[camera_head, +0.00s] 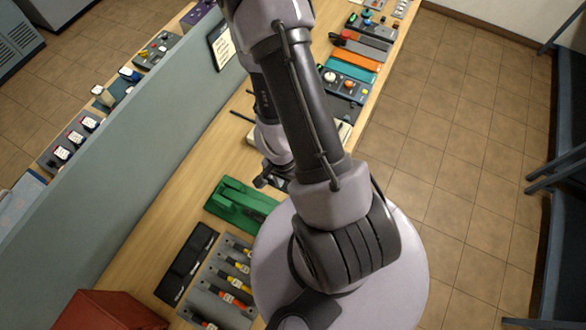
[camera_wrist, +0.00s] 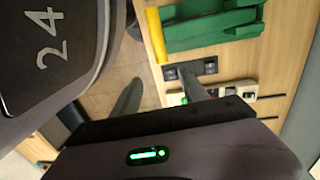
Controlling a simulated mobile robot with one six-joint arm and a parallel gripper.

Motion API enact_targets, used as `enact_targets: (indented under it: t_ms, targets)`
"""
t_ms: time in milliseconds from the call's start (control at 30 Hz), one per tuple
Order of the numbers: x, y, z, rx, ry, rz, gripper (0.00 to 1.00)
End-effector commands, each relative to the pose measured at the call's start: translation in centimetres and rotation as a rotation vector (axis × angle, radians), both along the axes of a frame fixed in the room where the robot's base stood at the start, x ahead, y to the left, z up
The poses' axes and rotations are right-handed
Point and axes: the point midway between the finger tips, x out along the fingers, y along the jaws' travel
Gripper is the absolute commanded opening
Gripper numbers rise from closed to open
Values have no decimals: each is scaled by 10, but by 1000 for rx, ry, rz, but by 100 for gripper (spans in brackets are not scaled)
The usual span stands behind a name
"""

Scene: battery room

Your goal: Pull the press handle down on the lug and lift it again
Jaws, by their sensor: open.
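A green block-shaped body (camera_head: 238,204), which looks like the press, stands on the bench, partly behind my arm. It also fills the top of the wrist view (camera_wrist: 210,28). There a yellow bar (camera_wrist: 156,35) lies along its side; it looks like the handle grip. I cannot make out the lug. My gripper (camera_wrist: 160,88) is open, its two grey fingers apart with nothing between them. The yellow bar is beyond the fingertips, not touching them. In the head view my gripper (camera_head: 272,178) is just above the green body in the picture, mostly hidden by my arm.
The wooden bench (camera_head: 150,250) runs along a grey-blue partition (camera_head: 130,145). A grey tray (camera_head: 215,295) of coloured-handled tools, a black tray (camera_head: 187,265) and a red box (camera_head: 108,312) are at the near end. Control boxes (camera_head: 342,85) stand farther off. Tiled floor (camera_head: 450,140) is open to the right.

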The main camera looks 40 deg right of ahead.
Motion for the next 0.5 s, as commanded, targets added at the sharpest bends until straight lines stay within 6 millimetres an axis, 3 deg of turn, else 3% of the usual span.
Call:
enact_targets:
  t_ms: [500]
  targets:
    - [-12,-3,-123,4,1,2,52]
